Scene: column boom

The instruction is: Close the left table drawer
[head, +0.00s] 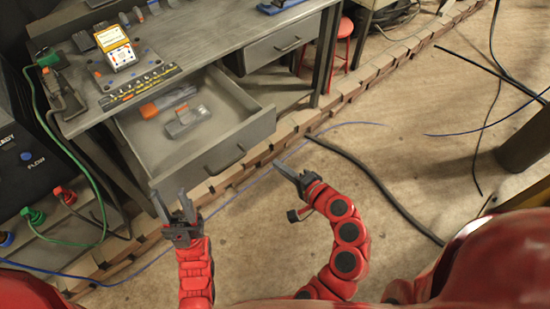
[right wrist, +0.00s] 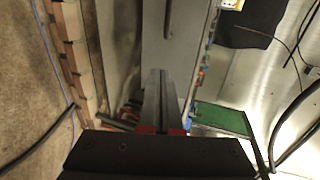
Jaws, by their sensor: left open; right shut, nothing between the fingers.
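The left table drawer (head: 250,140) is pulled out of the grey workbench, its inside showing. A dark bar handle (head: 229,158) is on its front. Inside lie a grey tool with an orange end (head: 168,103) and a grey object with a clear top (head: 186,120). My left gripper (head: 170,198) is open and empty, in front of the drawer's left side, apart from the handle. My right gripper (head: 279,166) is shut and empty, to the right of the drawer front. In the right wrist view its closed fingers (right wrist: 160,95) point toward a grey panel (right wrist: 185,45).
The right drawer (head: 283,46) is shut. A red stool (head: 344,45) is at the bench's right. Black hose (head: 365,175) and cables cross the floor. A dark machine with green and red plugs stands left.

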